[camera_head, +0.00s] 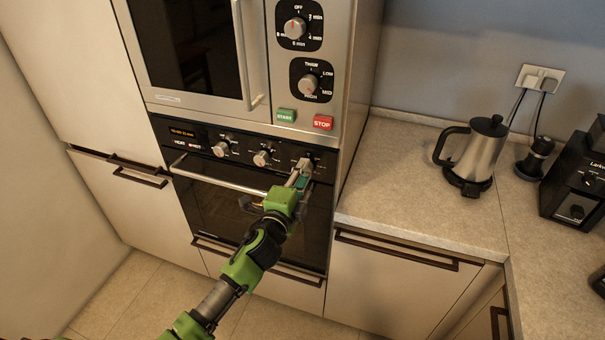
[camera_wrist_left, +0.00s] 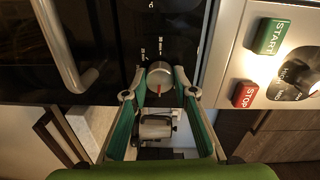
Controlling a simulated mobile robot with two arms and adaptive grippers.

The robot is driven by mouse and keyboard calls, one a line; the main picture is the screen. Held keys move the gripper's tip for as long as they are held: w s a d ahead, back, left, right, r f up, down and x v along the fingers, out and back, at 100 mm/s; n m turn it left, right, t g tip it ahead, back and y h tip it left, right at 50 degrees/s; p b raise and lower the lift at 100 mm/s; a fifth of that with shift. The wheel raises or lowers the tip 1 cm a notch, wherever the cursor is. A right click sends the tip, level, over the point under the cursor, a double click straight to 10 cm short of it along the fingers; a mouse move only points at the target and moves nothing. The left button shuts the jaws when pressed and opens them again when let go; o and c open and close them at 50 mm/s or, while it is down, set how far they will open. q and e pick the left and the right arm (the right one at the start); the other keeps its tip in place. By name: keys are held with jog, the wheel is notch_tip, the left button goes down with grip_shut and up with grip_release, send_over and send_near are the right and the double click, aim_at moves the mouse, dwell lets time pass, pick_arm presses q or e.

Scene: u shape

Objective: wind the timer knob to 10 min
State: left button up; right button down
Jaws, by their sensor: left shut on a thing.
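The oven's rightmost knob (camera_wrist_left: 158,76), a silver dial with a red-orange pointer mark, is between the fingers of my left gripper (camera_wrist_left: 158,92) in the wrist view. Its pointer faces down in that view. Small minute labels sit beside it on the black panel, too small to read surely. In the head view my left gripper (camera_head: 301,172) reaches the right end of the oven panel, its fingers shut on the knob and largely hiding it. My right gripper is not in view.
Two other oven knobs (camera_head: 262,158) sit to the left, above the oven door handle (camera_head: 220,178). Above is the microwave (camera_head: 185,55) with two dials, a green START button (camera_head: 286,115) and a red STOP button (camera_head: 323,122). A kettle (camera_head: 480,150) stands on the right counter.

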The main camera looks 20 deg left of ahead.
pick_arm(q)
jog(key=o, duration=1.1)
jog(key=shift+s+f, duration=0.1)
jog(key=shift+s, duration=0.45)
jog(key=s, duration=1.1)
jog(key=shift+a+r, duration=0.2)
jog(key=shift+r, duration=0.05)
jog(key=shift+w, duration=0.1)
